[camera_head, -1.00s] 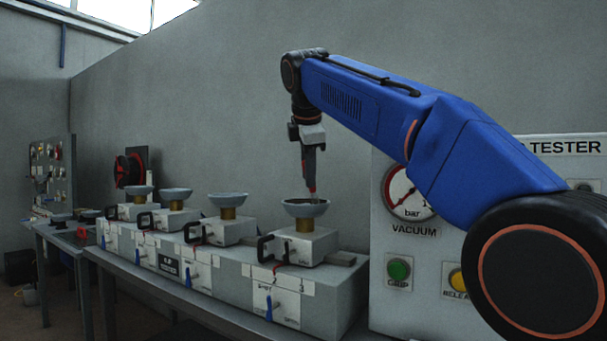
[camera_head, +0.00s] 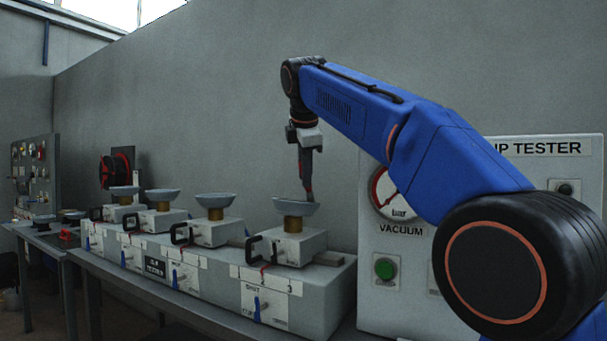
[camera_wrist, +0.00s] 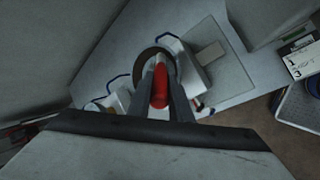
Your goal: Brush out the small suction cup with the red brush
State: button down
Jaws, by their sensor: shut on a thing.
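My gripper (camera_head: 307,186) points down over the nearest of several grey suction cups (camera_head: 296,208) on brass stems. It is shut on the red brush (camera_wrist: 160,86), whose red part shows between the fingers in the wrist view. The brush's lower end is at or just above the cup's mouth; I cannot tell whether it touches. In the wrist view the cup's dark round rim (camera_wrist: 145,56) shows behind the brush, partly hidden by it and the fingers. The other cups (camera_head: 215,200), (camera_head: 162,195) stand in a row to the left. Which cup is the small one is unclear.
The cups stand on grey blocks with black handles on a long grey bench unit (camera_head: 320,290). The tester panel (camera_head: 385,240) with a vacuum gauge stands close on the right. A red reel (camera_head: 113,168) is at the far left. The space above the other cups is clear.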

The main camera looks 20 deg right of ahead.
jog(key=shift+r, duration=0.1)
jog(key=shift+r, duration=2.9)
jog(key=shift+r, duration=0.1)
jog(key=shift+r, duration=1.45)
jog(key=shift+s, duration=0.15)
